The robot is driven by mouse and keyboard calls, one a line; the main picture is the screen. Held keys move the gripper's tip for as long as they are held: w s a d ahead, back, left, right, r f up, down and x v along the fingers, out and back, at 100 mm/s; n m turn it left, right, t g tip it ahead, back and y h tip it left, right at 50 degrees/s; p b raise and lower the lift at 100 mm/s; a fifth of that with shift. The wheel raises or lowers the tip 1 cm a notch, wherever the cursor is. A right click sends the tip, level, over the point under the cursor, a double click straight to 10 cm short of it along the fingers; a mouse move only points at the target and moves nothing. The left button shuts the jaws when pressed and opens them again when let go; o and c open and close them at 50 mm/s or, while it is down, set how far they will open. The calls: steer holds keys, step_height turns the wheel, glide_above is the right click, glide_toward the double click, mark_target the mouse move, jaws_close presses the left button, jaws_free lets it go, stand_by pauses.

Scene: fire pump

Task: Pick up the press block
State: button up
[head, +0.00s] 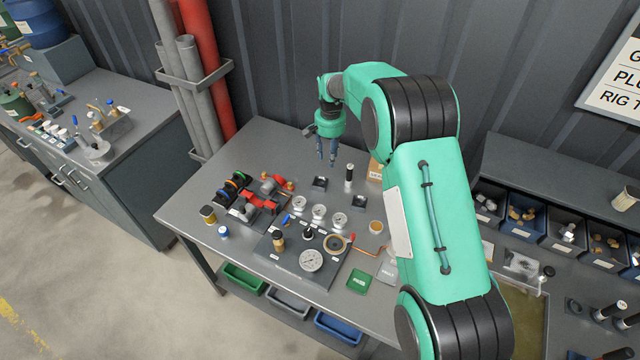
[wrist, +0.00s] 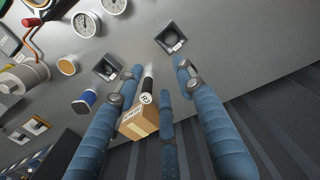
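Two small dark square blocks with hollow tops and white labels sit on the grey bench; I cannot tell which, if either, is the press block. One block (head: 320,184) is farther back, the other (head: 332,202) nearer and to the right. In the wrist view they show as the upper-middle block (wrist: 172,40) and the left block (wrist: 107,68). My gripper (head: 327,160) is open and empty above the back of the bench. In the wrist view its blue fingers (wrist: 155,75) stand apart, with a black-and-white cylinder (wrist: 147,88) visible between them.
White gauges (head: 319,212), a red valve assembly (head: 262,200) and a dark plate with a large gauge (head: 311,260) lie nearer the front. The bench's back left is clear.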

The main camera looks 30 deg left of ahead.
steer(key=shift+s+a+f, duration=0.1)
steer(key=shift+a+f, duration=0.25)
steer(key=shift+f, duration=0.1)
steer(key=shift+f, duration=0.2)
glide_above(326, 183)
steer(key=shift+d+f, duration=0.1)
steer(key=shift+f, duration=4.05)
steer(key=shift+p, duration=0.3)
steer(key=shift+f+p, duration=0.35)
steer(key=shift+f, duration=2.2)
jaws_close()
